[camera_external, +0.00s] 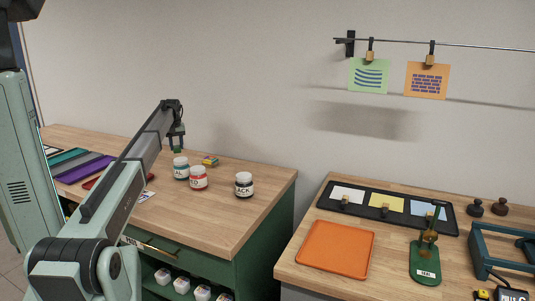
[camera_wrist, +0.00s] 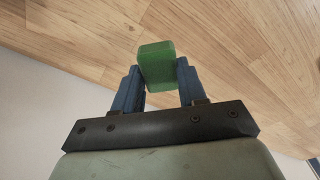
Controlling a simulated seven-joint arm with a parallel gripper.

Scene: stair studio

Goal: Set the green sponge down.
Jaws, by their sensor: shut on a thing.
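The green sponge (camera_wrist: 157,66) is a small block held between the two fingertips of my gripper (camera_wrist: 160,80) in the wrist view. The fingers are shut on its sides, and wood tabletop shows behind it. In the external view my gripper (camera_external: 177,148) points down over the left wooden counter (camera_external: 225,215), behind the jars. A bit of the green sponge (camera_external: 177,151) shows at its tips there. How far the sponge is above the wood is hard to tell.
Coloured sheets (camera_external: 85,168) lie at left. The right bench holds an orange tray (camera_external: 336,248). The left counter's right front is clear.

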